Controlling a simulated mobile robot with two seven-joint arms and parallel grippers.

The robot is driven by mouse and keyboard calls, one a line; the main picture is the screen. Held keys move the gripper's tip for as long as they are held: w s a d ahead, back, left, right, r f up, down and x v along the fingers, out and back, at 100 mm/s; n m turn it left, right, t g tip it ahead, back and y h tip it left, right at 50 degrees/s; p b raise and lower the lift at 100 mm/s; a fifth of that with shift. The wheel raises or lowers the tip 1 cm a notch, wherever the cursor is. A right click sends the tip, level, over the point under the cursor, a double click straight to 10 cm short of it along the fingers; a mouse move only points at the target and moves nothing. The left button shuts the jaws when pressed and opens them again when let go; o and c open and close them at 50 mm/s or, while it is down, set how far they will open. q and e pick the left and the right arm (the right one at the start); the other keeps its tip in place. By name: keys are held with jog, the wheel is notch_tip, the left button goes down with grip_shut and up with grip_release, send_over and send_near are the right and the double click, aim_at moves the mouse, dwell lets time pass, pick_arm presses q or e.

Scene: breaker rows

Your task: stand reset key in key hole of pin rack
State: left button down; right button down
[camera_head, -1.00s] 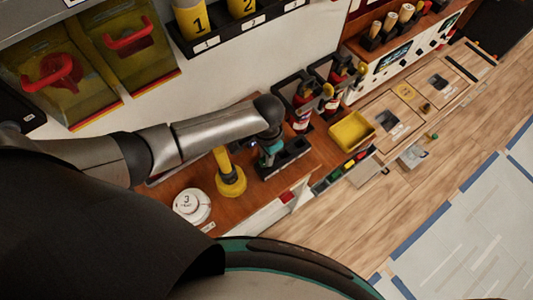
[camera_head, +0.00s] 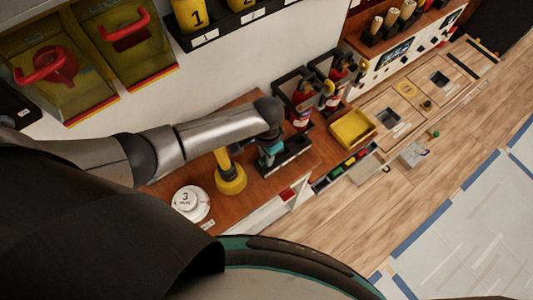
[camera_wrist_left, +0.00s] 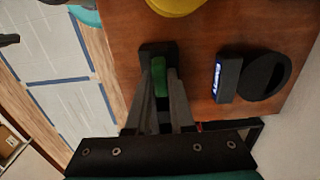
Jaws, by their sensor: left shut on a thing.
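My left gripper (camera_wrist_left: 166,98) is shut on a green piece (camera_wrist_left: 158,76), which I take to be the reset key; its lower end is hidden. In the left wrist view, a black block (camera_wrist_left: 149,49) lies right around and behind the green piece; I cannot tell whether the key is in a hole. In the head view, my left gripper (camera_head: 268,150) points down at a long black rack (camera_head: 288,160), apparently the pin rack, on the brown worktop. The arm and gripper hide part of it there. My right gripper is not in view.
A yellow-based post (camera_head: 231,180) and a white round disc marked 3 (camera_head: 190,203) stand left of the rack.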

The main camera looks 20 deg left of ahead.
pick_arm(q)
jog(key=shift+f, duration=0.25)
jog(key=c, duration=0.7)
grip_release()
jog(key=shift+r, duration=0.1)
notch_tip(320, 180, up, 15)
jog(key=p, duration=0.1)
jog(key=shift+p, duration=0.3)
